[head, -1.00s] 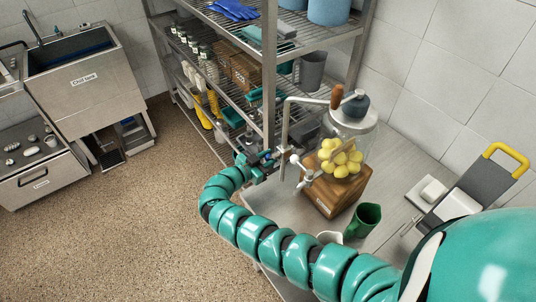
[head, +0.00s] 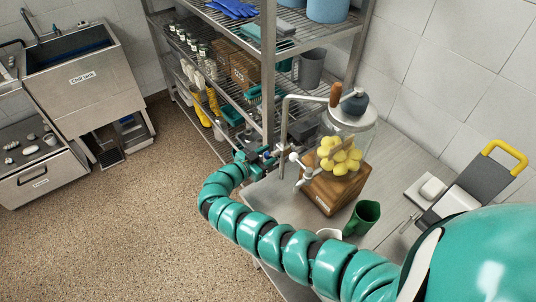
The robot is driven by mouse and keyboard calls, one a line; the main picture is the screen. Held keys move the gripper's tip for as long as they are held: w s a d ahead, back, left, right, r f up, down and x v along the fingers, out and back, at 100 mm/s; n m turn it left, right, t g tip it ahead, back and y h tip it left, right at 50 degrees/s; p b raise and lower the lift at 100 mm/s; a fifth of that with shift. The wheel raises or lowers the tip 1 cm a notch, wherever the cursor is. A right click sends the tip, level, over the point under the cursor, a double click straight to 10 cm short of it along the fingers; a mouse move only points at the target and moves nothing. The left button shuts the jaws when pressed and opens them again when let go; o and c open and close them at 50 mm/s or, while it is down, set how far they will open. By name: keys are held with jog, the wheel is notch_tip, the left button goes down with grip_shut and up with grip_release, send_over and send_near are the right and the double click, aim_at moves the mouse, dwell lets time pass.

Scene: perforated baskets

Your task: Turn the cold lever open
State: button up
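A clear dispenser jar (head: 343,130) of yellow fruit stands on a wooden base (head: 336,190) on the steel table. A thin bent metal pipe (head: 285,115) rises at its left, with pale round-ended levers (head: 295,158) at its lower part. I cannot tell which of these, if any, is the cold lever. My gripper (head: 266,156) is at the end of my teal arm, just left of these levers and beside the shelf post. Small blue and red spots show at its tip. The fingers are too small and overlapped to show whether they are open or touch anything.
A shelf post (head: 268,70) rises close behind my gripper. A green cup (head: 362,218) and a white cup (head: 329,235) stand near my arm. A yellow-handled grey board (head: 470,190) lies at right. The floor at left is clear.

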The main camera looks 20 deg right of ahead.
jog(key=shift+s+f, duration=0.1)
jog(key=shift+f, duration=0.25)
